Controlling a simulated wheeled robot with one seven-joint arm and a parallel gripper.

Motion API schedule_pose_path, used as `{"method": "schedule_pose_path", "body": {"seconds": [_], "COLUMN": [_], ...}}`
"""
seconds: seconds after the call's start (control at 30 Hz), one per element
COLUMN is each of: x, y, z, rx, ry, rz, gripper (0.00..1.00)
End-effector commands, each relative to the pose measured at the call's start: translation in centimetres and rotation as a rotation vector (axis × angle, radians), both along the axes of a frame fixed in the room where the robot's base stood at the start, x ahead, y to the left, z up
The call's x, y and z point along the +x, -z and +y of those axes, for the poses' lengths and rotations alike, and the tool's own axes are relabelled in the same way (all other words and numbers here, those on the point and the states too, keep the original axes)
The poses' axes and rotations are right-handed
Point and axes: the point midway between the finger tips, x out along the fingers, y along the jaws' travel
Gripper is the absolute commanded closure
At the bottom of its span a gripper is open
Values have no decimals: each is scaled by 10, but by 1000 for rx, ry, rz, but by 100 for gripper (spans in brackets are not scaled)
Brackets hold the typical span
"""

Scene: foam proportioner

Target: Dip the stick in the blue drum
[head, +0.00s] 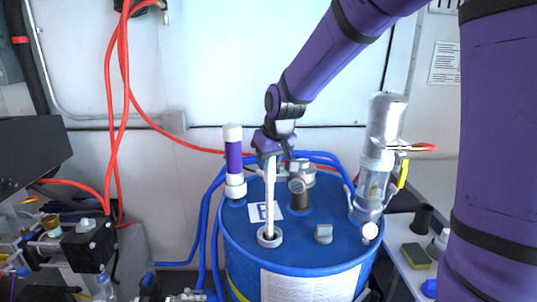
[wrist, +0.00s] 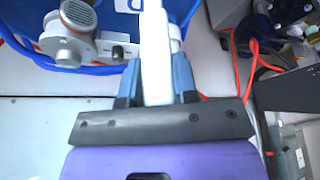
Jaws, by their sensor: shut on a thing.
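The blue drum (head: 250,268) stands upright in the middle of the head view, and part of its top shows in the wrist view (wrist: 112,20). The white stick (head: 270,205) is near upright, with its lower end at a round grey port (head: 269,236) on the drum top. Whether its tip is inside the port is hard to tell. My gripper (head: 269,155) is above the drum, shut on the upper end of the stick. In the wrist view the stick (wrist: 156,60) runs between both blue-grey fingers.
On the drum top, a white and purple cylinder (head: 234,160) stands left of the stick. A grey fitting (head: 298,185) is just right of it, and a clear canister (head: 376,160) stands at the right edge. Red hoses (head: 122,100) hang at the left. A shelf with a sponge (head: 416,256) is at the right.

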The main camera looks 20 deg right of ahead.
Motion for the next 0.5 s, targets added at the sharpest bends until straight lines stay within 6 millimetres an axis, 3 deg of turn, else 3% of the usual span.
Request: {"method": "schedule_pose_path", "body": {"seconds": [0.5], "x": [0], "y": [31], "z": [0], "rx": [-1], "ry": [1], "rz": [1], "gripper": [100]}}
